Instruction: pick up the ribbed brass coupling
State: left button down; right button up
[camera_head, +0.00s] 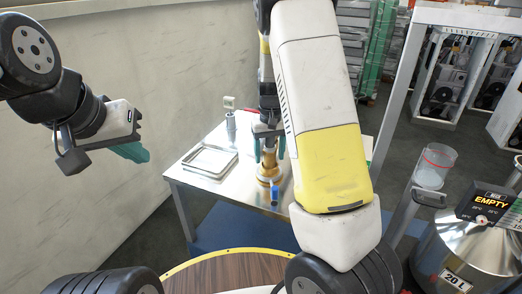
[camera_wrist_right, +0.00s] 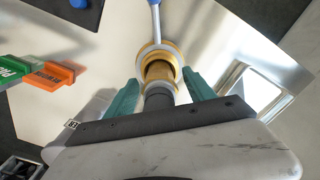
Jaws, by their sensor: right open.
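The ribbed brass coupling (camera_head: 268,172) stands on the metal table (camera_head: 226,182) in the head view, partly behind my right gripper. In the right wrist view the brass coupling (camera_wrist_right: 158,68) is ahead of the palm, with a wider ring at its far end. My right gripper (camera_head: 269,149) is open. Its two teal fingers (camera_wrist_right: 160,92) lie on either side of the coupling in the wrist view; I cannot tell whether they touch it. My left gripper (camera_head: 132,152) hangs left of the table, near the wall; its jaw gap is not clear.
A shallow metal tray (camera_head: 208,161) lies left of the coupling. A small blue object (camera_head: 274,195) is close to its near side. Green (camera_wrist_right: 15,68) and orange (camera_wrist_right: 55,77) items show in the wrist view. A steel drum (camera_head: 470,250) stands at the right.

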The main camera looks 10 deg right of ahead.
jog(key=shift+f, duration=0.15)
grip_shut()
dwell(0.4)
